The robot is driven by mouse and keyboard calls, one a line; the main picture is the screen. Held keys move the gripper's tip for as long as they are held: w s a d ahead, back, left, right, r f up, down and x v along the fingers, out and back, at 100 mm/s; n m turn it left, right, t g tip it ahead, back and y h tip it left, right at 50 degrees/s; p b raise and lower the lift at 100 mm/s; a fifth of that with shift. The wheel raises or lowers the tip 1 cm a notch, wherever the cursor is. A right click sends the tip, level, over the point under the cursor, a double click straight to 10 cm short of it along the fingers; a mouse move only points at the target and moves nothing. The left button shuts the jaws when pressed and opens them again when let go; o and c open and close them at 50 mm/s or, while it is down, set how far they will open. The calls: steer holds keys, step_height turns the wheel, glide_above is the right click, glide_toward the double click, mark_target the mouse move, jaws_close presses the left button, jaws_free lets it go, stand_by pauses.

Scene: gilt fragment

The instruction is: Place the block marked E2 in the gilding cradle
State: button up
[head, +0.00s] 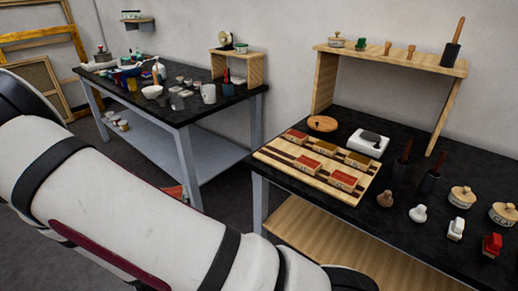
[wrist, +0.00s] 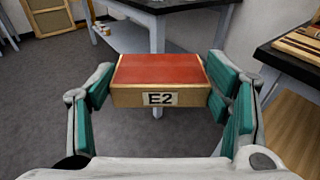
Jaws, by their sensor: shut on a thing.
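The block marked E2 (wrist: 158,80) is in the wrist view, a wooden block with a red top and a white E2 label on its near face. My gripper (wrist: 160,92) has its green-padded fingers on both sides of it and is shut on it. The block is held up in the air, roughly level, with grey floor below. In the head view my arm crosses the lower left, and the gripper and block are out of frame. I cannot tell which thing is the gilding cradle.
The right black table (head: 400,195) holds a striped wooden board (head: 317,172) with several red- and ochre-topped blocks, a white device (head: 366,142), stamps and lidded pots. A wooden shelf (head: 390,59) stands behind. The left table (head: 180,108) is crowded with cups and jars. Floor lies between the tables.

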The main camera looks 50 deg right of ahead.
steer(key=s+d+m+g+h+b, duration=0.2)
steer(key=s+d+m+g, duration=0.3)
steer(key=d, duration=1)
steer(key=s+d+r+m+g+h+b, duration=0.1)
steer(key=s+d+m+g+h, duration=0.4)
steer(key=d, duration=1.1)
steer(key=s+m+g+b, duration=0.1)
steer(key=s+g, duration=0.1)
steer(key=shift+s+g+h, duration=0.3)
steer(key=shift+g, duration=0.1)
steer(key=shift+d+r, duration=0.1)
steer(key=b, duration=0.1)
glide_above(274, 156)
steer(key=s+a, duration=0.1)
steer(key=shift+a+f, duration=0.15)
steer(key=shift+f, duration=0.55)
steer(key=shift+w+d+f+b, duration=0.15)
steer(key=shift+w+d+f, duration=0.1)
steer(key=shift+f, duration=0.35)
steer(key=shift+w+d+f+b, duration=0.15)
steer(key=shift+d+f, duration=0.1)
steer(key=shift+f, duration=0.3)
steer(key=shift+f+p, duration=0.3)
steer(key=shift+f, duration=0.15)
steer(key=shift+f, duration=0.15)
steer(key=o, duration=1.1)
